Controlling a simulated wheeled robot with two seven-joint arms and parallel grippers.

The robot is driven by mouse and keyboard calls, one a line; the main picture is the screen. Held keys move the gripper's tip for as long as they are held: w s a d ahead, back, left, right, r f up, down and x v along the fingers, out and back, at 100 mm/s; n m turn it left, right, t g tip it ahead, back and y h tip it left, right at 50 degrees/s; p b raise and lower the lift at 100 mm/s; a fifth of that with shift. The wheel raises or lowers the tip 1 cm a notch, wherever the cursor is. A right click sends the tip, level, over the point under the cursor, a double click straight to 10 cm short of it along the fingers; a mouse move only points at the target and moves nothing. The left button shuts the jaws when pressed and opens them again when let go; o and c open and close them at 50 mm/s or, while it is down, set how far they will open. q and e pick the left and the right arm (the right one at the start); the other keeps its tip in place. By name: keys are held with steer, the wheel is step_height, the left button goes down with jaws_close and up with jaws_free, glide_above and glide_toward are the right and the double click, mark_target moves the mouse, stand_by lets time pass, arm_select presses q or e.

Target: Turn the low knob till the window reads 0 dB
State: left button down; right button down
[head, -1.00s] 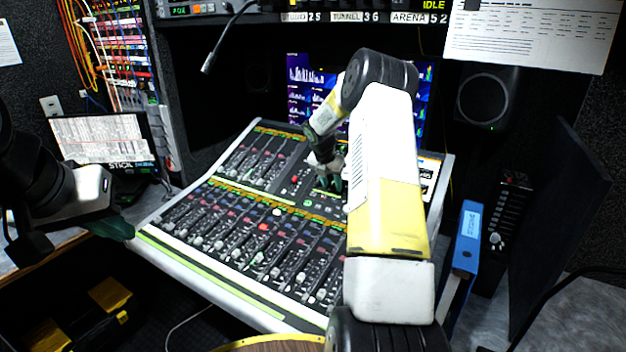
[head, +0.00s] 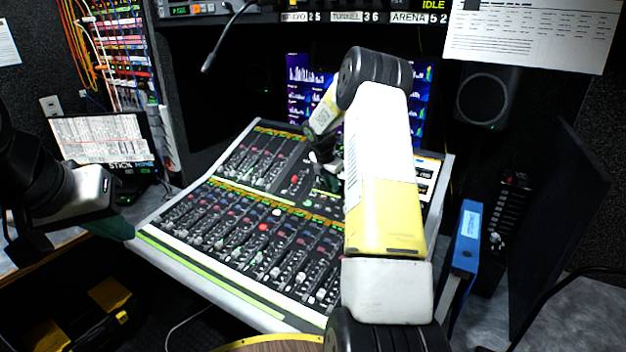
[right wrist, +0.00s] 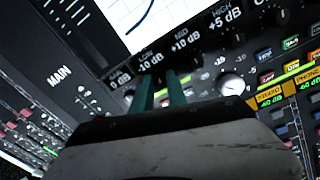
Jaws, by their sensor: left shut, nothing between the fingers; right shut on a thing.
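In the right wrist view, a row of small dark windows lies below the white screen. The window marked LOW (right wrist: 150,63) seems to read -10 dB; its sign is hard to make out. My right gripper (right wrist: 161,88) has its green fingers close together at the panel just below that window, shut on what looks like the low knob, which the fingers hide. In the head view my right gripper (head: 326,178) is over the upper part of the mixing console (head: 180,275), partly behind my arm. My left gripper (head: 115,229) is shut and empty left of the console.
The windows marked MID (right wrist: 186,41) and HIGH (right wrist: 226,17) read +10 dB and +5 dB. A white-topped knob (right wrist: 233,85) stands right of my fingers, near lit buttons. A gooseneck microphone (head: 208,65) hangs above the console; a blue binder (head: 465,240) stands to its right.

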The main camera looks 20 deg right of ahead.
steer(key=m, duration=0.4)
steer(key=shift+m, duration=2)
steer(key=c, duration=1.3)
jaws_free()
steer(key=shift+s+r, duration=0.1)
steer(key=v, duration=0.7)
steer(key=shift+s+a+r, duration=0.1)
steer(key=shift+r, duration=0.1)
